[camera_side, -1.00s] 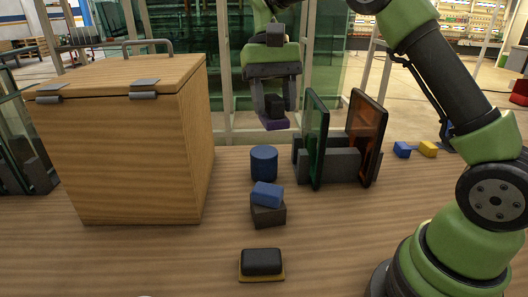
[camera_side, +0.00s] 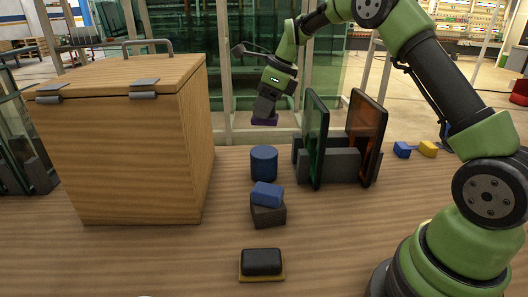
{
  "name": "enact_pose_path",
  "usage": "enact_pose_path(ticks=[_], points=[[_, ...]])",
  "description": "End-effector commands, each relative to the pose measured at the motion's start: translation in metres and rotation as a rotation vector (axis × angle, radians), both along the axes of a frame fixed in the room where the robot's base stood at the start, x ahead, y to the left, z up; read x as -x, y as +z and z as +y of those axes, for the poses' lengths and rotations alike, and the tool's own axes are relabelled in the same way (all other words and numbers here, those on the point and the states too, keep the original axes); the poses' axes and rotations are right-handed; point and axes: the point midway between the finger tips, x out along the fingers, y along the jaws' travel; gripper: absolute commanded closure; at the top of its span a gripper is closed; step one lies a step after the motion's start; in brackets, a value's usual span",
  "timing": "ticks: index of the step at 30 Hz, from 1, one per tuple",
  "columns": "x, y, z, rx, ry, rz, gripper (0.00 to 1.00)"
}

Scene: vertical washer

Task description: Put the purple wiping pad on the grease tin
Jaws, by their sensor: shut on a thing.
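The purple wiping pad (camera_side: 265,121) is held in my gripper (camera_side: 266,112), in the air at the back of the table. My gripper is shut on it and tilted a little. The blue cylinder (camera_side: 264,164), which looks like the grease tin, stands upright on the table below the pad in the picture. Its top looks bare, and a gap shows between it and the pad. The pad's far side and part of the fingers are hidden.
A blue block (camera_side: 267,194) lies on a dark block (camera_side: 268,214) in front of the tin. A rack (camera_side: 328,165) with a green and an orange pane stands right. A wooden box (camera_side: 130,140) stands left. A black-topped pad (camera_side: 262,263) lies in front.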

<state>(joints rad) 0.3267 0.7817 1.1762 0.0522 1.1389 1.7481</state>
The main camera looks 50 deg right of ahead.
Motion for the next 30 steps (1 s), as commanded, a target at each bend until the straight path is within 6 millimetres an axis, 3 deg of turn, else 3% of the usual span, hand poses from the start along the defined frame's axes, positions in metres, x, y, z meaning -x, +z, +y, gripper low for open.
enact_pose_path(ticks=[8,9,10,15,24,30], points=[[-0.008,-0.010,-0.009,-0.006,-0.188,-0.006,0.76],[-0.008,-0.017,-0.010,-0.007,-0.193,-0.005,0.99],[-0.008,-0.023,-0.009,-0.008,-0.195,-0.003,1.00],[-0.008,-0.054,-0.010,-0.008,-0.196,-0.004,1.00],[-0.008,-0.092,-0.009,-0.008,-0.193,-0.005,1.00],[-0.008,-0.103,-0.010,-0.006,-0.193,-0.008,1.00]])
